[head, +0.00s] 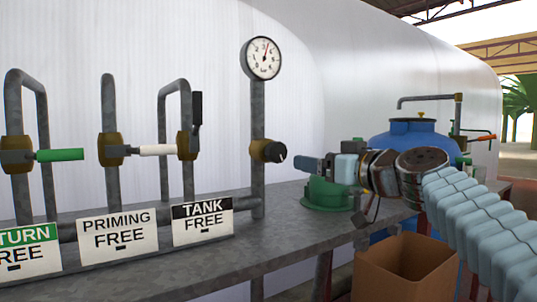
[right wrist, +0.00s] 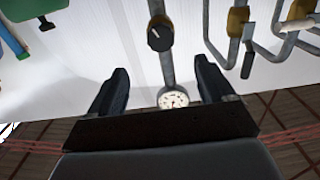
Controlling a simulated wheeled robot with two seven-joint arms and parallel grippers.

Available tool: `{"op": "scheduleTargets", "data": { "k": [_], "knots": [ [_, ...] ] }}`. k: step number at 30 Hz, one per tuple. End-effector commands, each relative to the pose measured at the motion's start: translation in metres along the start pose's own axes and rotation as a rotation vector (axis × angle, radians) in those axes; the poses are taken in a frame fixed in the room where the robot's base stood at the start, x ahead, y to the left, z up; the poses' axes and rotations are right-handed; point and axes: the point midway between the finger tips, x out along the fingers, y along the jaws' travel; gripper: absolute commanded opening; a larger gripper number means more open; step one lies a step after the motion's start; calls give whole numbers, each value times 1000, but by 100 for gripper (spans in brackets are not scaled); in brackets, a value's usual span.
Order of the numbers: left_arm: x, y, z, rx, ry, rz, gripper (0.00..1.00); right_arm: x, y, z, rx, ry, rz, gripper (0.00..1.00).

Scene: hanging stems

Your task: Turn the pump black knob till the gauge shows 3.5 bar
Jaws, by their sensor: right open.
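The black knob (head: 275,152) sits on a brass valve body (head: 257,150) on the upright grey pipe. In the right wrist view the knob (right wrist: 160,38) is above the gap between my fingers. The round white gauge (head: 263,58) tops the same pipe; its red needle points nearly straight up, slightly right, and the exact value is too small to read. The gauge also shows in the right wrist view (right wrist: 172,98). My right gripper (head: 303,164) is just right of the knob, facing it, open and empty, apart from it. My left gripper is not in view.
Valves with a green handle (head: 60,155), a white handle (head: 157,150) and a black handle (head: 196,108) stand left. Label plates (head: 117,232) line the bench (head: 190,262). A green base (head: 325,195) is below my right gripper. A cardboard box (head: 405,268) and blue tank (head: 410,135) are right.

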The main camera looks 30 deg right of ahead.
Motion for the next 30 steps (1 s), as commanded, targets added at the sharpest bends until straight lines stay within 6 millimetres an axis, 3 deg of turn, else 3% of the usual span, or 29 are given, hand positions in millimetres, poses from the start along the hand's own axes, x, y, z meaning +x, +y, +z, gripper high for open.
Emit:
{"op": "scheduleTargets", "data": {
  "k": [5,15,21,30],
  "knots": [
    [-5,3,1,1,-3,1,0,13,0,-3,-2,1,0,82],
    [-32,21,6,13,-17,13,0,88,1,-6,2,0,-1,82],
    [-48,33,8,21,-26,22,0,122,0,-5,1,0,-1,82],
    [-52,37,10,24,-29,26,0,137,0,-2,-2,2,1,82]
  ]
}}
